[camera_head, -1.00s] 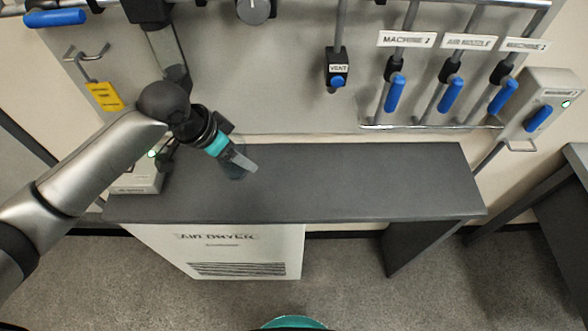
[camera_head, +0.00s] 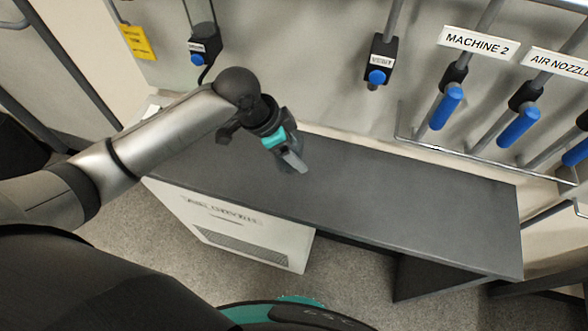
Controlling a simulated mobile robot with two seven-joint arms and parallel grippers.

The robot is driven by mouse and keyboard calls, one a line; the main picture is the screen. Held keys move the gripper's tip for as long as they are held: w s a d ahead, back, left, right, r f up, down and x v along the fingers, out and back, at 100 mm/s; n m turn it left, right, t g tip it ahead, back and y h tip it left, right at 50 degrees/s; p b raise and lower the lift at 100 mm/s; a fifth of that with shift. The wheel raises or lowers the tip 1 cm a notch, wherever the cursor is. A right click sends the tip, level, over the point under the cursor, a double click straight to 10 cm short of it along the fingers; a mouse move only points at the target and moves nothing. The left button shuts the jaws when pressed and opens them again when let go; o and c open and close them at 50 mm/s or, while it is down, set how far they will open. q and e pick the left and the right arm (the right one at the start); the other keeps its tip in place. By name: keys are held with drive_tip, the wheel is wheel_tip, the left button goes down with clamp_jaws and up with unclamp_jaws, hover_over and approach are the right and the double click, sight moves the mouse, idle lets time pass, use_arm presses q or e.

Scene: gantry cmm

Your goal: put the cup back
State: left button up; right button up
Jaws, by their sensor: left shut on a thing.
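My left gripper (camera_head: 290,160) is above the left part of the dark bench, its fingers pointing down and to the right. It is shut on a small greyish thing at its fingertips. This may be the cup, but the fingers hide most of it and I cannot make out its shape. No other cup shows clearly. My right gripper is not in view.
The dark bench top (camera_head: 400,205) is bare to the right. A white air dryer (camera_head: 240,230) stands under it. On the wall panel are a vent valve (camera_head: 378,65) and blue-handled valves (camera_head: 447,107) behind a rail. A yellow tag (camera_head: 137,42) hangs at upper left.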

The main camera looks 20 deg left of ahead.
use_arm(q)
wheel_tip(320, 180, down, 8)
drive_tip(key=shift+r+b, duration=0.2)
drive_tip(key=shift+b, duration=0.45)
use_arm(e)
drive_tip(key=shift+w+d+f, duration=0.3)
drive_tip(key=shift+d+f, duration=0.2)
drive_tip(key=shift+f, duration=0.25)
use_arm(q)
drive_tip(key=o, duration=1.4)
drive_tip(key=shift+f, duration=0.15)
drive_tip(key=shift+c, duration=0.2)
drive_tip(key=shift+a+r, duration=0.15)
drive_tip(key=shift+r, duration=0.4)
drive_tip(key=p+v, duration=0.2)
drive_tip(key=v, duration=0.9)
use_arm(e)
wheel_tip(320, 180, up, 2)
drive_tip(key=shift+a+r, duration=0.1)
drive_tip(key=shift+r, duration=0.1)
use_arm(q)
drive_tip(key=shift+s, duration=0.1)
